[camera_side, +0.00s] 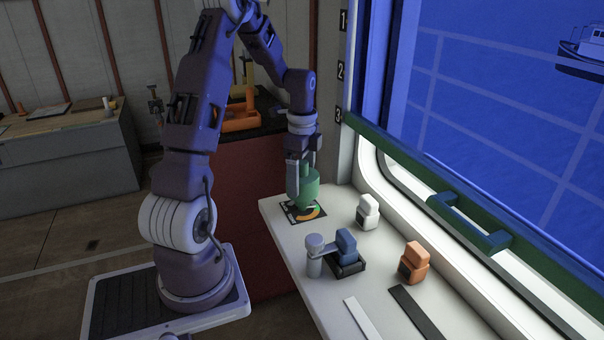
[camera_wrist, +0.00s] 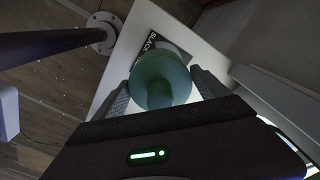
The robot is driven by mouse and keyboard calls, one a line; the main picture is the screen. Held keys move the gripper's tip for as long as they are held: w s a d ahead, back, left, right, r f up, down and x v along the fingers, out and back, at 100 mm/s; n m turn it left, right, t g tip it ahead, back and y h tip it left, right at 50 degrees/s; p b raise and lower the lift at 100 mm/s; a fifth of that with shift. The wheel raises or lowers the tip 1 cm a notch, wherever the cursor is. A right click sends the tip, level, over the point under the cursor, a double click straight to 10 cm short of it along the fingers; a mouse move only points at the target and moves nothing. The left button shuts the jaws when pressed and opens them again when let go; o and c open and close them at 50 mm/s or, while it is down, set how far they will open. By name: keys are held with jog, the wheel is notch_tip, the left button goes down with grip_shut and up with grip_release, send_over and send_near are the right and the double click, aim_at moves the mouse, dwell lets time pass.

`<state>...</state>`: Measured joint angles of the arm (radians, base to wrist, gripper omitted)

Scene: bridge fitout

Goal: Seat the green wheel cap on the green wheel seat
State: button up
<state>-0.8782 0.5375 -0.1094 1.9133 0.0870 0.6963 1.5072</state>
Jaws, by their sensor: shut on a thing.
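My gripper (camera_side: 303,180) points down and is shut on a rounded green piece (camera_side: 306,190), which I take for the green wheel cap. In the wrist view the green wheel cap (camera_wrist: 158,72) sits between the two fingers of my gripper (camera_wrist: 162,90).
On the white counter (camera_side: 282,238) stand a white block (camera_side: 367,212), an orange block (camera_side: 414,262), a grey post (camera_side: 314,262), and a blue block (camera_side: 346,245) in a black tray (camera_side: 350,269). A green rail (camera_side: 470,225) runs along the window at right. Black and white strips lie in front.

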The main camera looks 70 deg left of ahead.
jog(key=shift+f, duration=1.25)
jog(key=shift+f, duration=0.1)
jog(key=shift+f, duration=0.35)
jog(key=shift+f, duration=0.45)
dwell(0.5)
jog(key=shift+f, duration=0.55)
jog(key=o, duration=1.4)
jog(key=shift+c, duration=0.2)
